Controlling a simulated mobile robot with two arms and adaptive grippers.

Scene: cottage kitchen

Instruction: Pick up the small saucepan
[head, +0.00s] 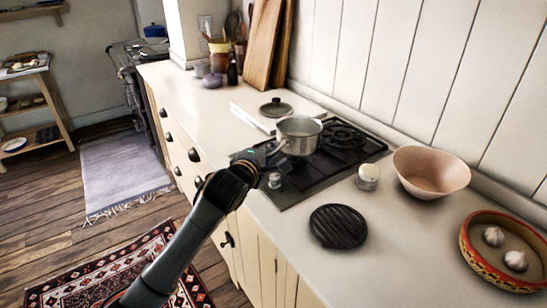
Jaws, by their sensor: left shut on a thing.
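The small saucepan (299,136) is a grey metal pot at the left side of the dark cooktop (300,185). It looks upright, and I cannot tell whether it rests on the burner or hangs just above it. My left gripper (273,152) reaches in from the lower left and is shut at the near left side of the saucepan, where its handle appears to be. The handle is mostly hidden by the gripper. My right gripper is not in view.
A dark lid (276,107) lies behind the saucepan. A black ridged round trivet (338,226), a small jar (367,177), a pinkish bowl (431,171) and a basket with garlic (473,250) stand to the right. Wooden boards (263,45) lean against the wall. Counter behind the cooktop is partly clear.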

